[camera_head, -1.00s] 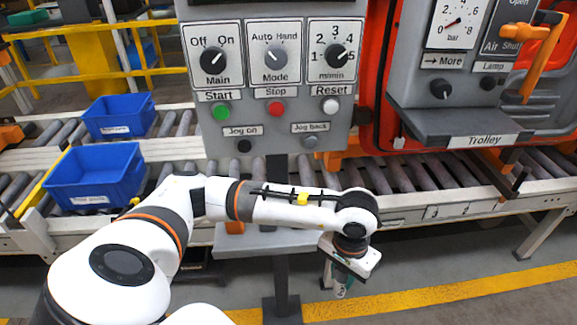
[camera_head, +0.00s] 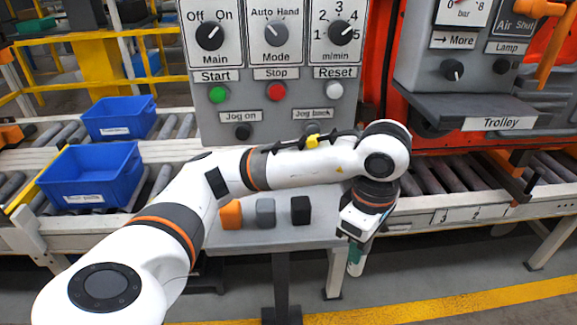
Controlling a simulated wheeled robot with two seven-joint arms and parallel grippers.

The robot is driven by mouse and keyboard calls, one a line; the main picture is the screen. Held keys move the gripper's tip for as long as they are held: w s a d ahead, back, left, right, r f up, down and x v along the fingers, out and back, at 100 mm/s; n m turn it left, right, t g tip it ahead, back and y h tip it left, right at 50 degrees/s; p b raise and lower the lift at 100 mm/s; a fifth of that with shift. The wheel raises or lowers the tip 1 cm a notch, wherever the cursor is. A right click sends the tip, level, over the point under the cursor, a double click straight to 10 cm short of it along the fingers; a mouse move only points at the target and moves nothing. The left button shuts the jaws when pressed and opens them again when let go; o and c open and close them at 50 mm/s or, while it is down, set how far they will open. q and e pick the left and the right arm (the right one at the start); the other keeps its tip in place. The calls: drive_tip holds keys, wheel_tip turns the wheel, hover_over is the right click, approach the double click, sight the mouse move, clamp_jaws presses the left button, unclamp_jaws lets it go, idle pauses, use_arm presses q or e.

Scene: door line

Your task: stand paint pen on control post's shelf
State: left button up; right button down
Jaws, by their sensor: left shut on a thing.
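My left arm reaches in from the left, across the front of the control post (camera_head: 230,130). My left gripper (camera_head: 354,240) points down and is shut on the paint pen (camera_head: 355,262). The pen's green part and pale lower end show below the jaws; its upper part is hidden by the gripper. The pen hangs roughly upright at the right end of the post's grey shelf (camera_head: 250,240). I cannot tell its exact height or gap to the shelf. My right gripper is not in view.
An orange block (camera_head: 231,214), a grey block (camera_head: 265,212) and a black block (camera_head: 300,210) stand in a row on the shelf. The trolley ledge (camera_head: 470,112) juts out at right. Blue bins (camera_head: 90,175) sit on the roller conveyor at left.

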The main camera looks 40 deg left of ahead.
use_arm(q)
drive_tip(key=shift+w+a+f+p, duration=0.5)
drive_tip(key=shift+w+a+p, duration=0.25)
drive_tip(key=shift+w+a, duration=1.35)
drive_tip(key=shift+w+a+f+p, duration=0.55)
drive_tip(key=shift+w+a+p, duration=0.25)
drive_tip(key=shift+w+a, duration=1.3)
drive_tip(key=shift+w+a+f+p, duration=0.65)
drive_tip(key=shift+w+a, duration=0.9)
drive_tip(key=shift+a, duration=1.05)
drive_tip(key=shift+f, duration=0.2)
drive_tip(key=o, duration=1)
drive_tip(key=shift+c, duration=0.2)
drive_tip(key=shift+r, duration=0.2)
wheel_tip(320, 180, up, 8)
drive_tip(key=b, duration=0.1)
drive_tip(key=shift+f, duration=0.25)
